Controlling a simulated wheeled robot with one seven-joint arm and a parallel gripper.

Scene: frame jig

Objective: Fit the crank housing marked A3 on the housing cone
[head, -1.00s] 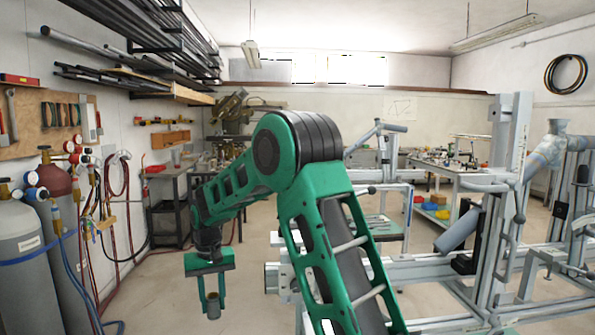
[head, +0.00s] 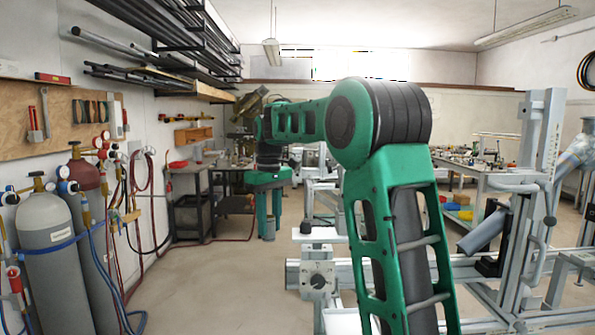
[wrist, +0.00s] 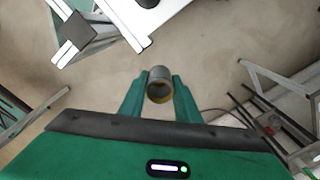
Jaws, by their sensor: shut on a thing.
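A short grey tube with a yellowish-brown lower rim, taken to be the crank housing (wrist: 159,75), is between the two green fingers of my gripper (wrist: 160,98) in the wrist view. My gripper is shut on it and holds it in the air above the floor. No A3 marking is readable. In the head view my gripper (head: 269,222) points down left of the jig, and the housing there is too small to make out clearly. I cannot identify the housing cone with certainty; a small dark round piece (wrist: 148,3) shows on a white jig part at the wrist view's top edge.
The pale metal frame jig (head: 400,268) fills the right of the head view, with a block and round knob (head: 318,281) at its near end. Gas cylinders (head: 55,260) stand at the left. Open floor (head: 215,290) lies between them. Workbenches stand behind.

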